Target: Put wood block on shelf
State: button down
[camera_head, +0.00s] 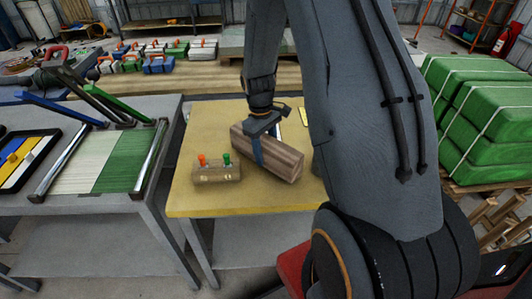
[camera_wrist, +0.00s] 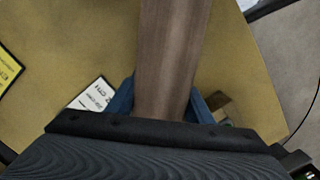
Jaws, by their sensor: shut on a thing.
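The wood block (camera_head: 280,158), a long brown grained beam, shows over the yellow-topped table in the head view. It lies slantwise in the picture. My gripper (camera_head: 257,150) is above it with blue fingers on either side, shut on the block. In the wrist view the block (camera_wrist: 168,60) runs up from between the blue fingers (camera_wrist: 160,103). I cannot tell whether the block touches the tabletop. A grey lower shelf (camera_head: 245,240) shows under the yellow table (camera_head: 190,206). An orange-framed rack (camera_head: 485,30) stands at the back right.
A small wooden box (camera_head: 217,173) with orange and green knobs sits left of the block. White labels (camera_wrist: 92,95) lie on the tabletop. A grey bench (camera_head: 95,205) with a green and white sheet stands at left. Green wrapped bales (camera_head: 480,120) are stacked at right.

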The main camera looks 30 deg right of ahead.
jog(key=shift+f, duration=0.45)
jog(key=shift+f, duration=0.1)
jog(key=c, duration=1.2)
grip_release()
jog(key=shift+f, duration=0.1)
jog(key=o, duration=0.3)
